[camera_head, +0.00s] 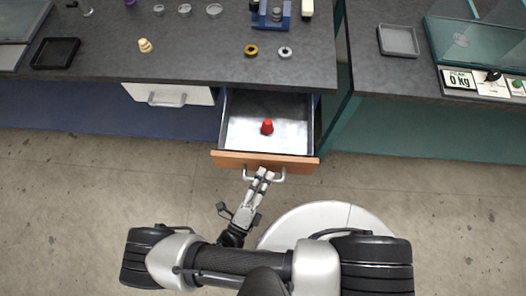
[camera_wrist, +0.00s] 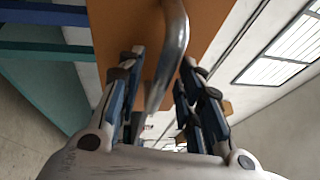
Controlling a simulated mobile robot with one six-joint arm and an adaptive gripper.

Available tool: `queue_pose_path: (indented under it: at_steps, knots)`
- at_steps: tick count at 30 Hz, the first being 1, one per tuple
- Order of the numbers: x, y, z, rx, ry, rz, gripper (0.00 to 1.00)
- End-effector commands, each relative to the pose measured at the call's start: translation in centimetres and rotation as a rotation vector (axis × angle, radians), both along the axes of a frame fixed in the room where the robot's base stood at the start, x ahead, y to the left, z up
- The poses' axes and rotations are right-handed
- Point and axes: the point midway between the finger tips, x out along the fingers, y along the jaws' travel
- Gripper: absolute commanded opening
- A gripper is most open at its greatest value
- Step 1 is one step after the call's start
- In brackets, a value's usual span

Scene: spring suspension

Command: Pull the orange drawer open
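The orange-fronted drawer (camera_head: 230,159) stands pulled out from under the dark counter, with its light interior showing in the head view. Its metal handle (camera_head: 280,177) is on the front. The orange front (camera_wrist: 215,20) and the curved handle bar (camera_wrist: 174,40) also show in the wrist view. My gripper (camera_head: 262,173) is at the middle of the handle. In the wrist view my gripper (camera_wrist: 160,75) has its fingers apart on either side of the bar, with gaps visible. Contact with the bar is unclear.
A red piece (camera_head: 267,127) is inside the drawer. A closed white drawer (camera_head: 168,95) is to the left. The counter (camera_head: 200,50) carries a black tray (camera_head: 56,53), small weights and a blue stand (camera_head: 271,15). A second bench (camera_head: 400,80) is at right. The floor in front is clear.

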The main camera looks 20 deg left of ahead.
Motion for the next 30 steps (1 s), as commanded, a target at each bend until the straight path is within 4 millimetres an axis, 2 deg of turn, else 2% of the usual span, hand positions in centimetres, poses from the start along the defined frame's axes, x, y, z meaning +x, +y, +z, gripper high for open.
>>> queue_pose_path:
  at_steps: [5, 8, 15, 21, 30]
  knots:
    - [-1.0, 0.2, -0.2, 0.000, -0.001, 0.004, 0.33]
    - [-2.5, 0.5, -0.5, 0.002, 0.000, 0.007, 0.33]
    - [-7.6, 1.3, -1.4, 0.002, 0.001, 0.006, 0.33]
    - [-10.6, 1.8, -1.9, 0.002, 0.001, 0.003, 0.33]
    - [-11.7, 1.9, -2.1, 0.000, 0.000, 0.000, 0.33]
